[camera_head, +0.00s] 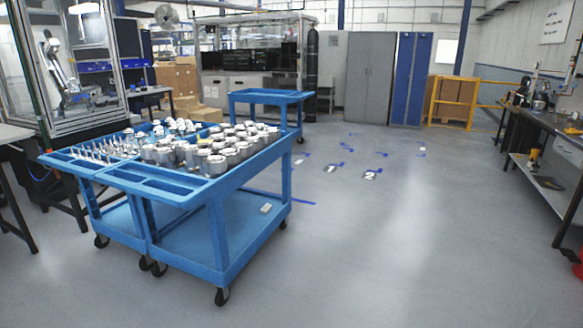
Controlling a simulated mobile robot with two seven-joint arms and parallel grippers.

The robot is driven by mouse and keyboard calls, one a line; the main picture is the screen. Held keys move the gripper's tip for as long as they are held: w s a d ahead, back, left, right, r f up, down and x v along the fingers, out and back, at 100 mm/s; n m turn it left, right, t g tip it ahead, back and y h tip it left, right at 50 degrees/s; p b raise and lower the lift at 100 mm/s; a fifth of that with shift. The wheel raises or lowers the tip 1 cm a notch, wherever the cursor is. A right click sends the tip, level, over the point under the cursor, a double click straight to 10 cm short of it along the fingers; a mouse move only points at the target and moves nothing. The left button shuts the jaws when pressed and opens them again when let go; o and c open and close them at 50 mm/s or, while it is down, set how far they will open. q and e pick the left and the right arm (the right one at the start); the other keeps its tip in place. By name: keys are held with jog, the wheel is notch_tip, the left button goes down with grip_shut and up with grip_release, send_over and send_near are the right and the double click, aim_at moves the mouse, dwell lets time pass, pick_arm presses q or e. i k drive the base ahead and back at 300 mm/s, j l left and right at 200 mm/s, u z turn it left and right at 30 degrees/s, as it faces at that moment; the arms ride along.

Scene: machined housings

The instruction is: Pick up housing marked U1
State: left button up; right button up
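Many silver machined housings (215,162) stand in rows on top of a blue cart (175,187) at the left. They are small and blurred in this view, so I cannot read any marking and cannot tell which one is U1. Neither of my grippers is in view.
A second blue cart (268,97) stands behind the first. A workbench (563,135) runs along the right wall. A glass-sided machine (85,60) stands at the left. Grey cabinets (370,80) and blue lockers (411,80) line the back.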

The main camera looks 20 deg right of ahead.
aim_at(538, 106)
jog(key=i+l+z, duration=0.85)
jog(key=i+z, duration=0.2)
jog(key=i, duration=0.2)
jog(key=i+l+z, duration=0.1)
jog(key=i+z, duration=0.2)
jog(key=i, duration=4.15)
jog(key=i+z, duration=0.25)
jog(key=i, duration=1.1)
jog(key=i+z, duration=0.45)
jog(key=i+j+z, duration=0.1)
jog(key=i+z, duration=0.3)
jog(key=i+j+z, duration=0.25)
jog(key=i+z, duration=0.2)
jog(key=i+j+z, duration=0.4)
